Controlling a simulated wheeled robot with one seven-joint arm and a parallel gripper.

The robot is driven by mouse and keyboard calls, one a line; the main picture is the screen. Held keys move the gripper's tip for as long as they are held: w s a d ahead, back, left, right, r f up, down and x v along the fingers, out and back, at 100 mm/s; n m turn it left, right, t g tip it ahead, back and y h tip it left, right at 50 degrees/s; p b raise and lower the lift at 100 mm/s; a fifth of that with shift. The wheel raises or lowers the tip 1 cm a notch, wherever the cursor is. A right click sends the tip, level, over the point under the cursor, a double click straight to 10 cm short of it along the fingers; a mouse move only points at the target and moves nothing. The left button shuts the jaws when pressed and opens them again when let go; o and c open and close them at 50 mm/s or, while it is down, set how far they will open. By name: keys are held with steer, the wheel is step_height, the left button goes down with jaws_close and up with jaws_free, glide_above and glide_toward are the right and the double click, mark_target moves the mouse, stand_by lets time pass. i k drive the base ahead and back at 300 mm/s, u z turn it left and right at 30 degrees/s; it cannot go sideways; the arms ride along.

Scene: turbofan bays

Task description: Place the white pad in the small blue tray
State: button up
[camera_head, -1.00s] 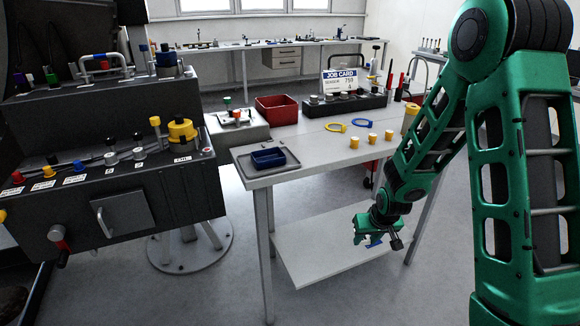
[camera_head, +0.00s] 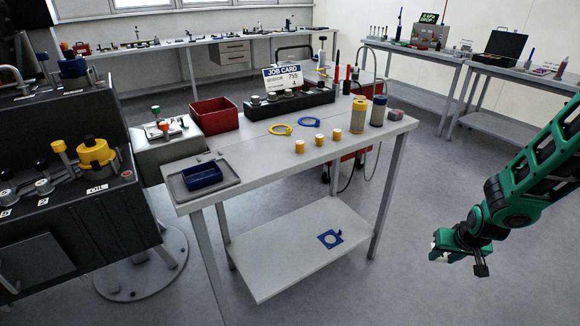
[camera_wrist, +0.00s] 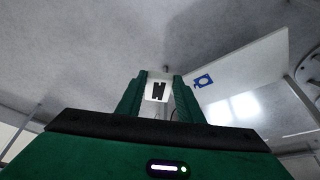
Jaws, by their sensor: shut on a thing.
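The white pad (camera_wrist: 157,88), with a black mark on its face, is between the two green fingers in the wrist view. My gripper (camera_wrist: 158,92) is shut on it. In the head view my gripper (camera_head: 437,250) hangs at the right, out over the floor and right of the workbench; only a small pale bit of the pad may show there. The small blue tray (camera_head: 203,179) sits on a grey mat (camera_head: 228,184) at the left front corner of the workbench top. It looks empty, and my gripper is far from it.
The workbench (camera_head: 255,165) also carries a red bin (camera_head: 214,115), yellow and blue rings, several small yellow cylinders, two taller bottles (camera_head: 359,115) and a black rack. A blue plate with a hole (camera_head: 330,239) lies on its lower shelf. A dark machine stands left. Floor at right is clear.

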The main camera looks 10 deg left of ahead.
mark_target(203, 179)
steer(key=z, duration=0.2)
steer(key=k, duration=1.3)
steer(key=u, duration=1.15)
steer(key=i, duration=1)
steer(key=u, duration=0.05)
